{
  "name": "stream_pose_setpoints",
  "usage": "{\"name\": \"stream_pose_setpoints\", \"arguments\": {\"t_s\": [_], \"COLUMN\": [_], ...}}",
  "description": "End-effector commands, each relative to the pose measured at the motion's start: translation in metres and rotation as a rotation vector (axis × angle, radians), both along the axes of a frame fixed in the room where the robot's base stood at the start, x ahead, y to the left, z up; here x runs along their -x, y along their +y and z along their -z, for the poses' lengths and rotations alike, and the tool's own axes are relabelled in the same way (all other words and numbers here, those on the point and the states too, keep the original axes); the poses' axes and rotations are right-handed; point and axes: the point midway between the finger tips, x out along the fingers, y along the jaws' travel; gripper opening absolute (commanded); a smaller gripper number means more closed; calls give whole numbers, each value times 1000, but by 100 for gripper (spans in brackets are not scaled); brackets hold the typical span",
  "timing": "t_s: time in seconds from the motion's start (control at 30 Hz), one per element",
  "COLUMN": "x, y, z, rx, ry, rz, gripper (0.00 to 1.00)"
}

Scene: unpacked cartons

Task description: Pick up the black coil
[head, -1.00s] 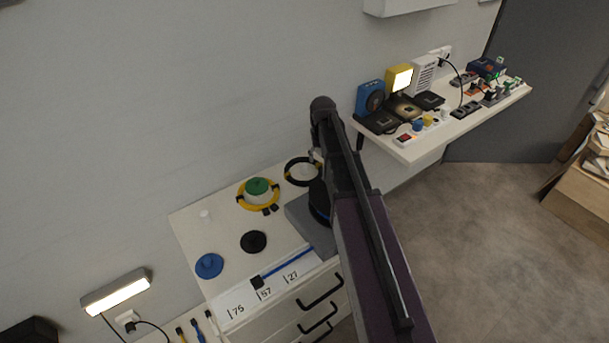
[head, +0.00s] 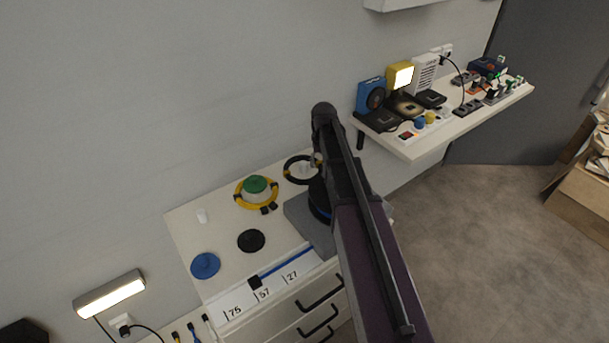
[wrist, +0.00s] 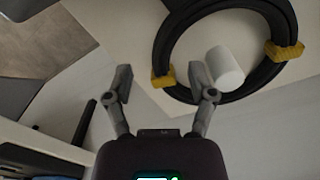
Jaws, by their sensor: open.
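The black coil (head: 290,170) is a ring with yellow ties, lying on the white cabinet top beside my arm. A white cylinder stands inside it. In the wrist view the coil (wrist: 163,55) fills the upper right, with yellow ties at its left and right and the white cylinder (wrist: 225,67) within it. My gripper (wrist: 160,84) is open and empty, its right fingertip close to the coil's lower left part and its left fingertip off to the side. Contact cannot be told. In the head view my arm hides the gripper and the coil's right edge.
A yellow coil (head: 240,203) surrounds a green-topped spool (head: 255,185). A shelf (head: 418,149) with devices is to the right.

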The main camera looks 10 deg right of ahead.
Motion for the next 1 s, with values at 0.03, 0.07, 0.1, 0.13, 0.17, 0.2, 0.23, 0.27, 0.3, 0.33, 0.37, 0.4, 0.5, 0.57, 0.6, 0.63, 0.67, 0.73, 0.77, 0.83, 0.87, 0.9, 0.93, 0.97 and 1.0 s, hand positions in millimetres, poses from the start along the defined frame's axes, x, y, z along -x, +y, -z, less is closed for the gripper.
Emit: {"name": "stream_pose_setpoints", "arguments": {"t_s": [0.03,0.07,0.1,0.13,0.17,0.2,0.23,0.27,0.3,0.33,0.37,0.4,0.5,0.57,0.6,0.63,0.67,0.73,0.77,0.83,0.87,0.9,0.93,0.97,1.0], "x": [0,0,0,0,0,0,0,0,0,0,0,0,0,0,0,0,0,0,0,0,0,0,0,0,0], "y": [0,0,0,0,0,0,0,1,1,1,1,1,1,1,1,1,1,1,1,1,1,1,1,1,1], "z": [8,9,11,12,13,14,14,15,15,15,15,14,14,14,14,14,14,14,14,14,14,14,14,14,14], "rx": [0,0,0,0,0,0,0,0,0,0,0,0,0,0,0,0,0,0,0,0,0,0,0,0,0], "ry": [0,0,0,0,0,0,0,0,0,0,0,0,0,0,0,0,0,0,0,0,0,0,0,0,0], "rz": [0,0,0,0,0,0,0,0,-1,-1,-1,-1,-1,-1,-1,-1,-1,-1,-1,-1,-1,-1,-1,-1,-1], "gripper": [71,71,71,71,71,71,71,71,71,71,71,71,71,71,71,71,71,71,71,71,71,62,54,45,33]}}
